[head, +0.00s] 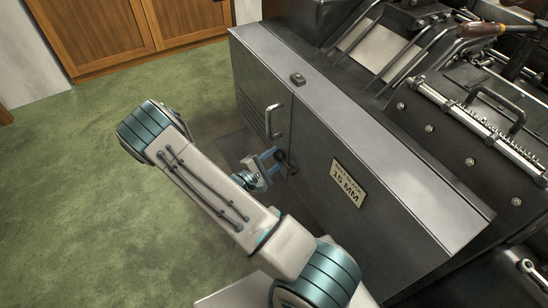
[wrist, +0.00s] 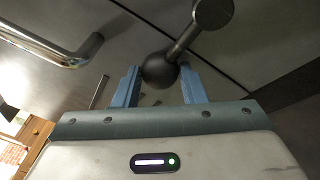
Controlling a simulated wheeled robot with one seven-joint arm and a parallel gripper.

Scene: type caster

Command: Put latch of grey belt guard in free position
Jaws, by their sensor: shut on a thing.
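The grey belt guard (head: 330,165) is a long metal cabinet along the machine's side, with a plate reading 15 MM. Its latch is a dark lever with a ball knob (wrist: 160,71). In the wrist view the lever runs from the knob up and right to a round pivot (wrist: 212,13), near a panel seam. My gripper (head: 279,160) is at the guard's front face, below the handle. In the wrist view its blue fingers (wrist: 160,76) stand either side of the knob and are shut on it. In the head view the latch is small and partly hidden by the fingers.
A bar handle (head: 272,121) sticks out of the guard just above my gripper and shows close by at upper left in the wrist view (wrist: 50,45). Green floor (head: 80,200) lies open at the left. Wooden cabinets (head: 100,35) stand at the back.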

